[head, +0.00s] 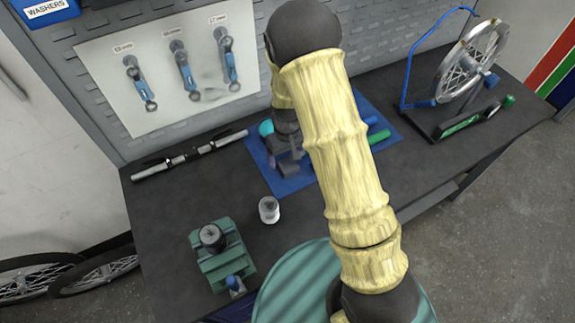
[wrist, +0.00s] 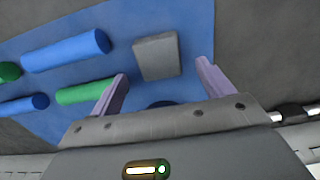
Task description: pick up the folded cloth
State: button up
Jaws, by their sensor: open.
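A flat grey rectangular piece (wrist: 156,56), which looks like the folded cloth, lies on a blue mat (wrist: 140,12) in the wrist view. It also shows in the head view (head: 288,169), partly beside my gripper. My gripper (wrist: 162,72) has two purple fingers spread apart, with nothing held between them. The grey piece lies just beyond the fingertips, between their lines, and appears apart from them. In the head view my arm hides much of the mat.
Blue handles (wrist: 68,50) and a green one (wrist: 84,92) lie left of the grey piece in the wrist view.

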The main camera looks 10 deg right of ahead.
aim_at(287, 163)
jog(key=shift+f, duration=1.6)
jog(key=shift+c, duration=0.4)
jog(key=c, duration=1.1)
jog(key=shift+o, duration=0.2)
notch_tip(287, 163, up, 10)
jog(key=b, duration=0.1)
